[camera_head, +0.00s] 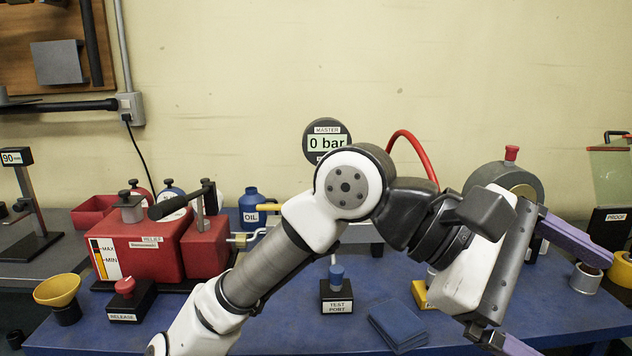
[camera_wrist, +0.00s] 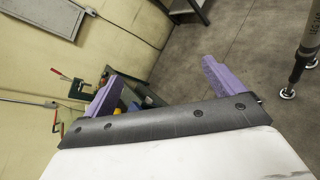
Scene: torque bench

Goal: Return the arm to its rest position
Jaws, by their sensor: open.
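My gripper (camera_head: 552,292) is at the right of the head view, raised in front of the bench, with its purple fingers spread wide apart. My arm crosses the middle of the head view and hides part of the bench. In the wrist view my gripper (camera_wrist: 158,90) also shows its two purple fingers far apart. Nothing is between them; beyond them are the bench end, the wall and the grey floor.
The blue bench (camera_head: 270,325) carries a red pump unit (camera_head: 140,248), a yellow funnel (camera_head: 58,291), a test port (camera_head: 337,293) and an oil bottle (camera_head: 250,205). A master gauge (camera_head: 327,140) reads 0 bar. Open floor (camera_wrist: 230,50) shows in the wrist view.

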